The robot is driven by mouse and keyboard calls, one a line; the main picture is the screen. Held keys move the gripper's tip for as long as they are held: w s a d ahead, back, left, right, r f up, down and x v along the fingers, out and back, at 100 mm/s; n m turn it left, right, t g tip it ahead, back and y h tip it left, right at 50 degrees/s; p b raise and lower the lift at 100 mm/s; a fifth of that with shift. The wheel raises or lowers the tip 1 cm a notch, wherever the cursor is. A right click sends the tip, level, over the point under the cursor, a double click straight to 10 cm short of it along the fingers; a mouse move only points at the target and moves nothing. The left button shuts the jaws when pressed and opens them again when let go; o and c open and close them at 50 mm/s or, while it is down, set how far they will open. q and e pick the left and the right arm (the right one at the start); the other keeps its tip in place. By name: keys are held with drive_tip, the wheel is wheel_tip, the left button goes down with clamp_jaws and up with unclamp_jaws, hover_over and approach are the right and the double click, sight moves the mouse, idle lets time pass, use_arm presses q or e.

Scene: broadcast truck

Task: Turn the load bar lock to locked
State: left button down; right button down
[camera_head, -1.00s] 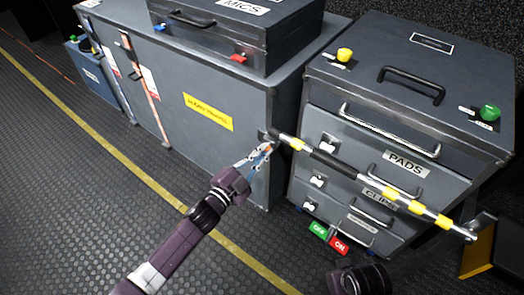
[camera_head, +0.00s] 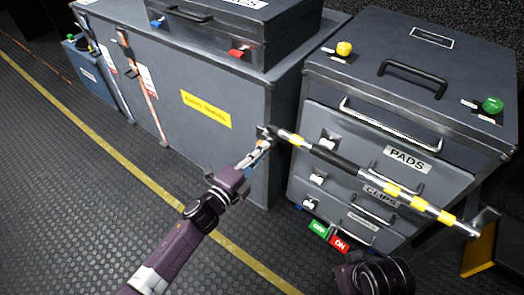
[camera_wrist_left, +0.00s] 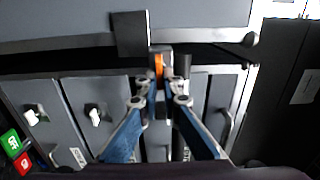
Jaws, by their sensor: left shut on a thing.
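The load bar (camera_head: 340,160), dark with yellow and white bands, runs across the front of the drawer cabinet, from the large grey case to a bracket at the right. The load bar lock (camera_wrist_left: 158,64) shows as a small orange lever at the bar's left end in the left wrist view. My left gripper (camera_head: 264,143) is at that end, its blue fingers closed on the lever; it also shows in the left wrist view (camera_wrist_left: 164,88). The fingers hide much of the lever, so its lock position cannot be read.
The drawer cabinet (camera_head: 400,60) has handles, white latches and a PADS label (camera_head: 407,159). A MICS case (camera_head: 245,38) sits on the large grey case (camera_head: 170,75). Green and red tags (camera_head: 329,238) hang low by the drawers. The floor at left is clear.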

use_arm(q)
drive_tip(key=shift+d+r, duration=0.1)
idle(0.3)
drive_tip(key=c, duration=2.1)
unclamp_jaws()
drive_tip(key=v, duration=1.2)
